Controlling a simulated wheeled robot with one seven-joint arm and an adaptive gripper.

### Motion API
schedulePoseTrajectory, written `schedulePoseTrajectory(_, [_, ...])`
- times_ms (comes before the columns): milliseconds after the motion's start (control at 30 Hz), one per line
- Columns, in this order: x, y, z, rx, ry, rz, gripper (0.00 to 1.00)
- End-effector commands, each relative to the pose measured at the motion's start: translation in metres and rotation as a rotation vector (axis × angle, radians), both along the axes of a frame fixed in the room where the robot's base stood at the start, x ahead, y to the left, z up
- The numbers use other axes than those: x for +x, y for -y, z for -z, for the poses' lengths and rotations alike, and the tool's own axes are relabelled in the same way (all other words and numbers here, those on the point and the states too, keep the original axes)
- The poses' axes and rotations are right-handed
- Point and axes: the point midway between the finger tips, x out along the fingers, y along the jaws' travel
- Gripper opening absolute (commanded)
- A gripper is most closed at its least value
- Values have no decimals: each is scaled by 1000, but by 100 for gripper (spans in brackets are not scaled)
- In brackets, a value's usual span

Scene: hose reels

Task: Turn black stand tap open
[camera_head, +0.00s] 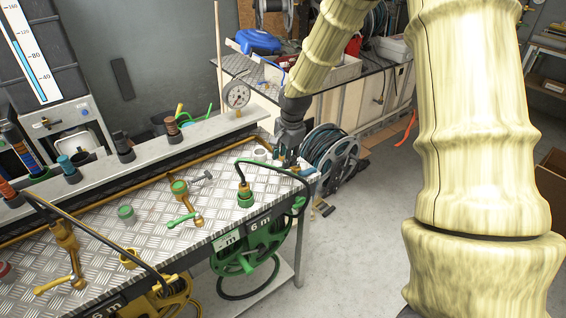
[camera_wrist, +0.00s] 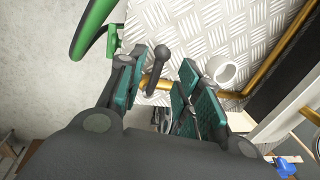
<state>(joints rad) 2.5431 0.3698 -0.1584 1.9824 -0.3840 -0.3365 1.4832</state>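In the wrist view a black lever with a round knob (camera_wrist: 159,56), apparently the black stand tap's handle, stands by a brass pipe (camera_wrist: 148,83) above the ribbed metal bench top. My gripper (camera_wrist: 160,88) is open, with one teal-padded finger left of the lever and one right of it. I cannot tell whether either finger touches it. In the head view my gripper (camera_head: 284,152) is at the far right corner of the bench, and it and my arm largely hide this tap.
The metal bench (camera_head: 155,208) carries a green-handled tap (camera_head: 186,217) and a yellow-handled tap (camera_head: 62,284). A green hose reel (camera_head: 250,250) hangs at its front edge. A grey reel (camera_head: 345,150) stands beyond the corner. A white ring (camera_wrist: 222,71) is beside the right finger.

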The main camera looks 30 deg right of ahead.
Motion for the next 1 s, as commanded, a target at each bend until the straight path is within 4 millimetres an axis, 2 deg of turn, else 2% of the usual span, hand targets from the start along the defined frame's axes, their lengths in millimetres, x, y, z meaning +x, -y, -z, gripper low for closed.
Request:
schedulePoseTrajectory(333, [6, -1, 31, 0, -3, -2, 34])
schedulePoseTrajectory(800, [8, -1, 38, 1, 0, -2, 34])
schedulePoseTrajectory(1000, [8, -1, 38, 1, 0, -2, 0])
